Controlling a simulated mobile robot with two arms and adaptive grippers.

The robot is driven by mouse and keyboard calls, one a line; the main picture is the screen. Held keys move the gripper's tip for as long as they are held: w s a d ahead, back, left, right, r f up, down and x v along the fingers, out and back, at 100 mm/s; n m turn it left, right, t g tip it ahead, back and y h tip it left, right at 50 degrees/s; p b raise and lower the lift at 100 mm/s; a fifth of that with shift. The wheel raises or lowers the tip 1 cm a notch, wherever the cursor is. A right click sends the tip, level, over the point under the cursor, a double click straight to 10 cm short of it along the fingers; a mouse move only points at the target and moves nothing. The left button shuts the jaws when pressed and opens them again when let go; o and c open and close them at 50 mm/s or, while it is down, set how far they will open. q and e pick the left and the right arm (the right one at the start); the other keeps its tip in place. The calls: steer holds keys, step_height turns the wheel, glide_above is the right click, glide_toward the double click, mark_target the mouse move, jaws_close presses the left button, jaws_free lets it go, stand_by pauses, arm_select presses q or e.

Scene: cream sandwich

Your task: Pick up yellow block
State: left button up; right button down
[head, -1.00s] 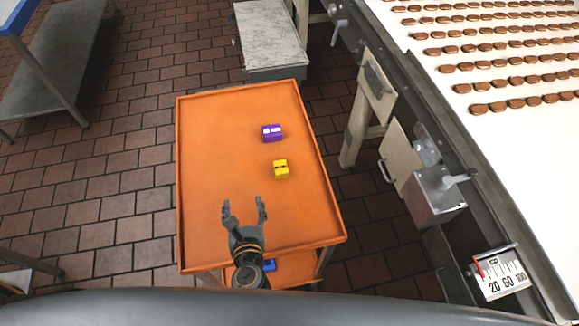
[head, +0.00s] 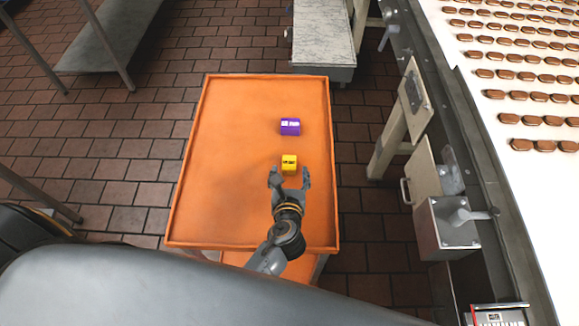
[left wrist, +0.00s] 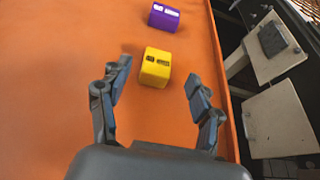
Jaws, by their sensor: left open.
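The yellow block (head: 289,162) stands on the orange cart top (head: 230,150), right of its middle. My left gripper (head: 290,177) is open and empty, just on the near side of the yellow block. In the left wrist view the yellow block (left wrist: 155,67) lies a little beyond the open fingertips (left wrist: 158,85), roughly in line with the gap between them. The head view does not make clear how high the fingers are above the cart. My right gripper is not in view.
A purple block (head: 290,126) sits behind the yellow block, with a gap between; it also shows in the left wrist view (left wrist: 164,17). The cart's left half is clear. A conveyor with rows of brown biscuits (head: 545,120) runs along the right.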

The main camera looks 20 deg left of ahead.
mark_target(289, 164)
arm_select(q)
steer(key=shift+w+f, duration=0.15)
steer(key=shift+w, duration=0.15)
steer(key=w+f+b, duration=0.1)
steer(key=w+a+f+b, duration=0.1)
steer(key=shift+w+b, duration=0.1)
steer(key=shift+b, duration=0.3)
steer(key=shift+r+b+x, duration=0.25)
steer(key=shift+b+x, duration=0.1)
steer(key=shift+x, duration=0.75)
steer(key=shift+r, duration=0.1)
steer(key=c, duration=0.6)
steer(key=shift+a, duration=0.1)
steer(key=c, duration=0.7)
steer(key=shift+o, duration=0.2)
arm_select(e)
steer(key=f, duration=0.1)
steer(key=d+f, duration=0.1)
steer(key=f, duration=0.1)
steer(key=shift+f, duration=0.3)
